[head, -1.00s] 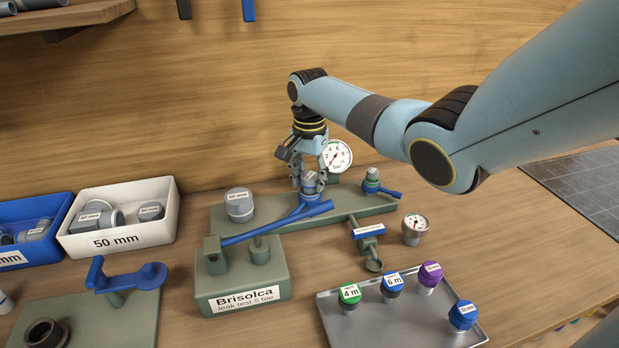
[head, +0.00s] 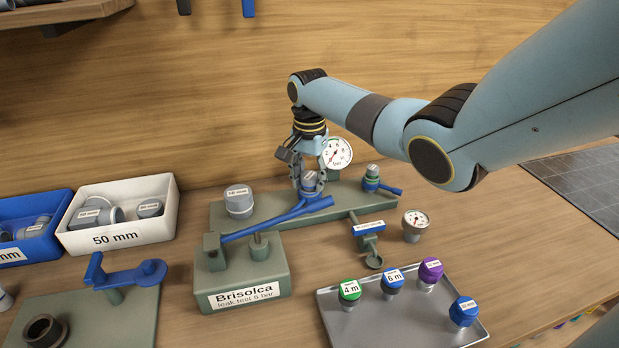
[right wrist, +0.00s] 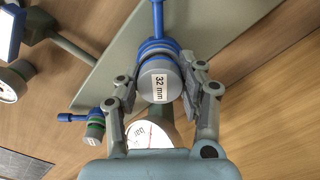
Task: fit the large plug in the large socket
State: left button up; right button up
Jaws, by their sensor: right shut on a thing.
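My right gripper (head: 309,186) points down over the middle of the green manifold. Its fingers are shut on a grey plug (head: 310,180) with a white label, which reads "32 mm" in the right wrist view (right wrist: 161,84). A blue collar with a lever arm (head: 302,208) surrounds the socket under this plug. The plug is upright and in line with the collar; how deep it sits cannot be told. A wider grey plug (head: 239,201) stands on the manifold's left end. My left gripper is out of the head view.
A gauge (head: 336,153) stands close behind my right gripper. A smaller green-ringed plug (head: 372,175) is on the right. The Brisolca test block (head: 240,282), another gauge (head: 415,221) and a metal tray (head: 400,325) with several coloured caps are in front. A white bin (head: 120,232) is left.

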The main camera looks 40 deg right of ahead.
jog(key=o, duration=1.6)
jog(key=shift+c, duration=0.2)
notch_tip(320, 180, up, 7)
jog(key=p, duration=0.7)
jog(key=shift+p, duration=0.35)
jog(key=shift+f, duration=0.1)
